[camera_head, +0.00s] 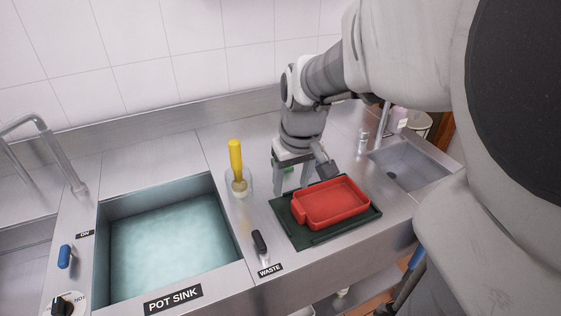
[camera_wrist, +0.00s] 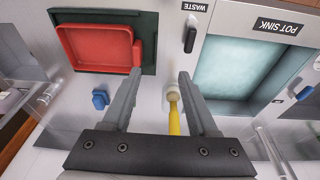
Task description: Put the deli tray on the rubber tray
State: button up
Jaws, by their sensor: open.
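The red deli tray (camera_head: 331,203) lies on the dark green rubber tray (camera_head: 292,233), right of the pot sink. In the wrist view the deli tray (camera_wrist: 98,47) also sits on the rubber tray (camera_wrist: 148,22), inside most of its outline. My gripper (camera_head: 296,187) is open and empty, just behind the trays' back left side. In the wrist view my gripper's fingers (camera_wrist: 157,82) are spread apart, with the deli tray ahead and to the left, clear of them.
A yellow-handled tool (camera_head: 236,163) stands in a clear holder left of my gripper. The water-filled pot sink (camera_head: 170,240) is at left. A black waste lever (camera_head: 259,242) stands beside the rubber tray. A small sink (camera_head: 405,165) and a faucet are at right.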

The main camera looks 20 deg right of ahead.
jog(key=s+a+r+t, duration=0.3)
jog(key=s+a+r, duration=0.3)
jog(key=s, duration=0.5)
jog(key=shift+a+r, duration=0.2)
jog(key=shift+r, duration=0.1)
